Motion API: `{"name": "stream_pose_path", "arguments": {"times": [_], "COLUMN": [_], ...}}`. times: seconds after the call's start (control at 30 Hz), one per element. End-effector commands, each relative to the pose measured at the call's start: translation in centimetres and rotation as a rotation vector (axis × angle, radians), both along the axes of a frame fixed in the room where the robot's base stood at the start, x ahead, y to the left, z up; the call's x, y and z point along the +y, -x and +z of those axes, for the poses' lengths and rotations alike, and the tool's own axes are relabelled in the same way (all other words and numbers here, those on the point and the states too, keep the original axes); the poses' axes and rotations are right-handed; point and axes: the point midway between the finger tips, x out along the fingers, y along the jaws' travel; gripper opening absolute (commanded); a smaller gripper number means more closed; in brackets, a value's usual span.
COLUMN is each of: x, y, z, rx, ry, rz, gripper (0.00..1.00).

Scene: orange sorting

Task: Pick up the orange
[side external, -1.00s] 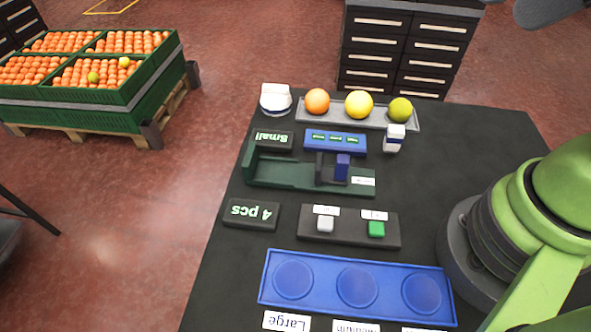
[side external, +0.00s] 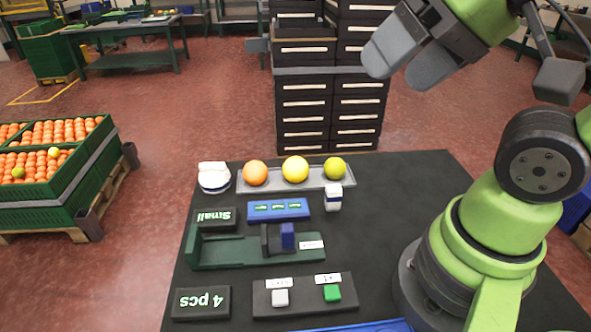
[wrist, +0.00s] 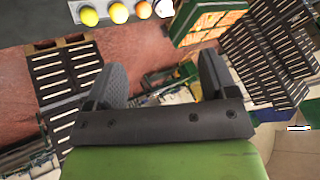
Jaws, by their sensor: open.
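The orange (side external: 255,173) sits at the left end of a grey tray (side external: 350,181) at the far side of the black table. A yellow fruit (side external: 295,169) and a yellow-green fruit (side external: 335,168) stand beside it in a row. My gripper (side external: 405,60) is raised high at the upper right of the side view, well apart from the fruit. It is open and empty. In the wrist view the gripper (wrist: 163,75) shows its two fingers spread, and the orange (wrist: 144,9) is at the top edge.
A white-and-blue object (side external: 214,177) stands left of the tray. In front are a blue label block (side external: 278,209), a green fixture (side external: 225,251) and a button panel (side external: 305,297). Crates of oranges (side external: 55,165) stand on the floor at left.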

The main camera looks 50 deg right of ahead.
Motion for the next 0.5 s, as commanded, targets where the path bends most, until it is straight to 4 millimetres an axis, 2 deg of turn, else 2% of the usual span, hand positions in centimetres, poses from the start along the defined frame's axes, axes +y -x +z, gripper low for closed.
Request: {"name": "stream_pose_path", "arguments": {"times": [0.13, 0.17, 0.2, 0.5], "x": [0.0, 0.0, 0.0, -0.07], "y": [0.0, 0.0, 0.0, -0.35], "z": [0.0, 0.0, 0.0, 0.1], "rx": [0.0, 0.0, 0.0, 0.01], "ry": [0.0, 0.0, 0.0, 0.006], "rz": [0.0, 0.0, 0.0, 0.001], "gripper": [0.78, 0.74, 0.73, 0.73]}}
